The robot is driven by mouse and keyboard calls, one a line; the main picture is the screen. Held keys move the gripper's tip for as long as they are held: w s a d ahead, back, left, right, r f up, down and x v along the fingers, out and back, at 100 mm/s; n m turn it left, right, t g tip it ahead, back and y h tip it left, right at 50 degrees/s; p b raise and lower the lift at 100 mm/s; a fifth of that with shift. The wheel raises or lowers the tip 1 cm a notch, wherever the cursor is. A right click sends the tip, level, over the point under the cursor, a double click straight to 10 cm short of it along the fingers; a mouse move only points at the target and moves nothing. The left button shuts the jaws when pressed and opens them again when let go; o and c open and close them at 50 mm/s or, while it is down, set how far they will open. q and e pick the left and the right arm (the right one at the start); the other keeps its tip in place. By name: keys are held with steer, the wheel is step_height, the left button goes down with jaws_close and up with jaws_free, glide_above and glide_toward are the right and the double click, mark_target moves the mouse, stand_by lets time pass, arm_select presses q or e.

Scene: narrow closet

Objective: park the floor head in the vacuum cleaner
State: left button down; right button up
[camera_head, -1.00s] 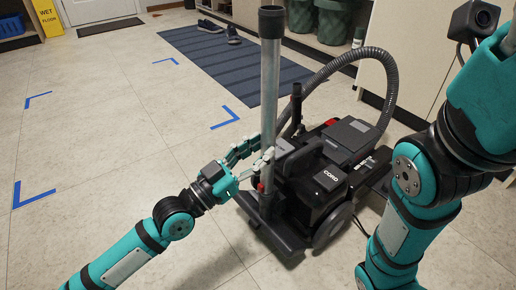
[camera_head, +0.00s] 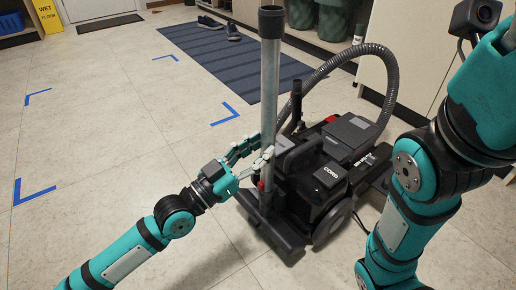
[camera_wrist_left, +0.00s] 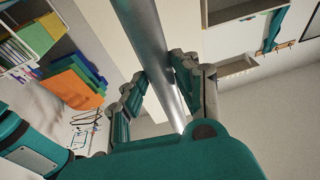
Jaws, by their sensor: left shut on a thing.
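The black vacuum cleaner (camera_head: 325,172) stands on the tiled floor right of centre in the head view. A grey metal tube (camera_head: 270,90) stands nearly upright at its near left side, with a black top end. The black floor head (camera_head: 268,226) is at the tube's foot, against the cleaner's near side; I cannot tell whether it is seated. My left gripper (camera_head: 262,160) is shut on the tube, low down, just above the floor head. In the left wrist view the tube (camera_wrist_left: 150,45) passes between the fingers. My right gripper is out of view; only my right arm shows.
A ribbed grey hose (camera_head: 375,52) arches behind the cleaner to its right side. A striped blue mat (camera_head: 235,62) with shoes lies behind. Blue tape corners (camera_head: 33,191) mark clear floor at left. A yellow wet-floor sign (camera_head: 47,15) stands far left. Cabinets line the right.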

arm_select(q)
steer(key=shift+f, duration=0.35)
stand_by(0.3)
steer(key=c, duration=1.1)
jaws_free()
steer(key=shift+o, duration=1)
steer(key=shift+f, duration=0.1)
steer(key=shift+f, duration=0.1)
steer(key=v, duration=1.2)
